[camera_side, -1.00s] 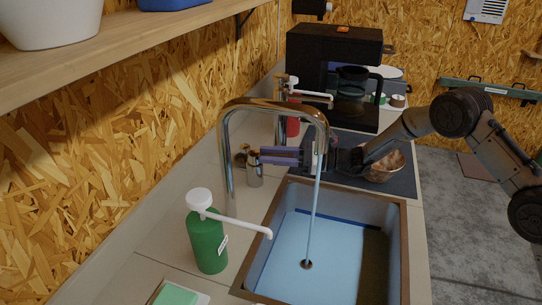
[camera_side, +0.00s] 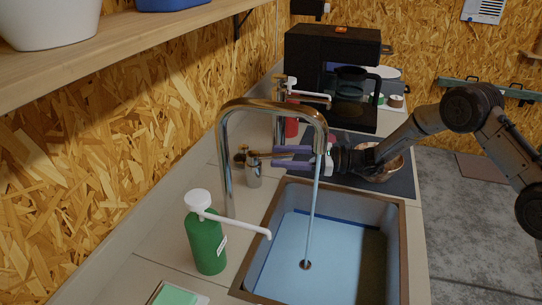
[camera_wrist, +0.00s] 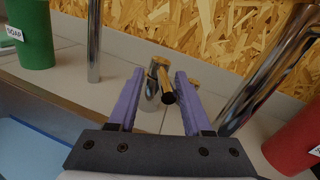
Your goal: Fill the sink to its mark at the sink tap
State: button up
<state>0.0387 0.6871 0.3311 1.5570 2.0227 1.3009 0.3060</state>
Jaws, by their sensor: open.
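The chrome gooseneck sink tap (camera_side: 229,165) arches over the sink (camera_side: 403,240). A thin stream of water (camera_side: 312,215) runs from its spout to the basin floor by the drain. A dark blue line (camera_side: 340,219) crosses the far inner wall; I cannot tell the water level. The tap's lever (camera_side: 262,154) sits on a chrome base behind the spout. My gripper (camera_side: 274,156) is open, its purple fingers pointing left at the lever. In the wrist view the dark-tipped lever (camera_wrist: 166,88) lies between the spread fingers (camera_wrist: 160,73), with gaps visible on both sides.
A green soap bottle (camera_side: 207,243) with a long white nozzle stands left of the sink. A red bottle (camera_side: 291,127) stands behind the tap. A copper-coloured bowl (camera_side: 388,168) sits on a dark mat behind the sink, beside my wrist. A black coffee machine (camera_side: 306,55) stands further back.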

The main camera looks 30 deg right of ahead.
aim_at(286, 157)
jog(key=shift+v, duration=1.85)
dwell(3.3)
